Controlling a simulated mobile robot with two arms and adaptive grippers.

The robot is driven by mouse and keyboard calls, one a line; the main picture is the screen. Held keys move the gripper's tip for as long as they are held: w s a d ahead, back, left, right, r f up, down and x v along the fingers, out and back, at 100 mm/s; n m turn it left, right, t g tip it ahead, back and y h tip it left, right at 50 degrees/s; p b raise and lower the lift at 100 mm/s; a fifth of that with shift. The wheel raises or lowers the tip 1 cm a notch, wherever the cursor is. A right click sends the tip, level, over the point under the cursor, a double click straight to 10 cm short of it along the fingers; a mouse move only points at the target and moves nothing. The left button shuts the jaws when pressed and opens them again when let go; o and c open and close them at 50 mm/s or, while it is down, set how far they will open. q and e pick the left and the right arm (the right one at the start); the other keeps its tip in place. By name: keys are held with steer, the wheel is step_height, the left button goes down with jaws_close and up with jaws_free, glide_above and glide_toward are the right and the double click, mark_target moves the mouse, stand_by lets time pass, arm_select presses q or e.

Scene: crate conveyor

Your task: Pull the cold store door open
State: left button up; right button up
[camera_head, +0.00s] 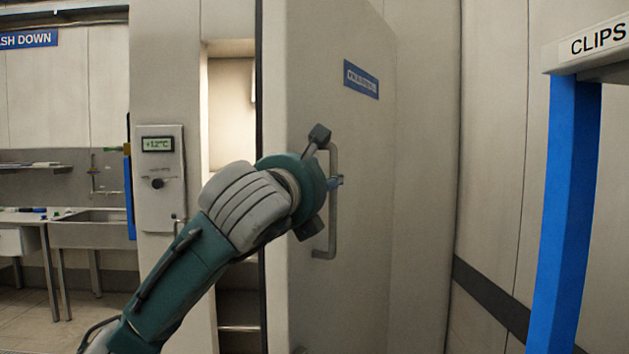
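The cold store door (360,210) stands ajar, a pale panel with a small blue sign. A lit gap shows between its left edge and the frame. Its handle (331,230) is a vertical grey bar on the near face. My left arm reaches in from the lower left. My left gripper (334,183) is at the middle of the handle, with its fingertips closed on the bar. The wrist hides most of the fingers. My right gripper is not in view.
A blue post (566,210) with a CLIPS sign (596,40) stands at the right. A control box (160,180) reading about +12°C is on the wall left of the doorway. A sink bench (90,232) stands at the far left.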

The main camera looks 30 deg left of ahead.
arm_select(q)
steer(key=shift+v, duration=1.6)
